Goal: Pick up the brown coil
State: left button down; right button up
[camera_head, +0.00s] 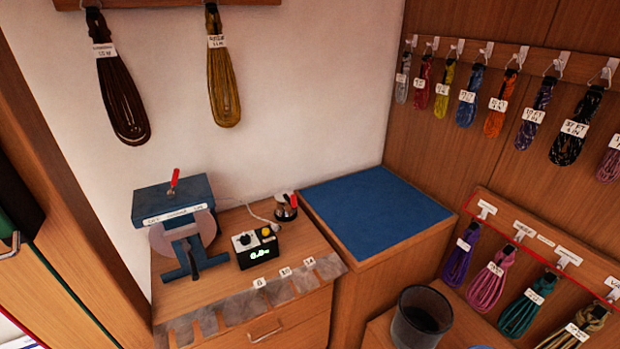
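A dark brown coil (122,95) hangs on the white back wall at the upper left, with a white label near its top. A mustard-yellow coil (223,85) hangs to its right on the same wall, also labelled. Both hang below a wooden rail (155,3) at the top edge of the picture; their hooks are mostly cut off. Neither of my grippers shows in the head view, and nothing touches the brown coil.
Several coloured coils hang on the right wall. A dark bin (421,316) stands at the lower right. Wooden panels border the left.

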aim_at(114, 79)
jog(key=u, duration=1.25)
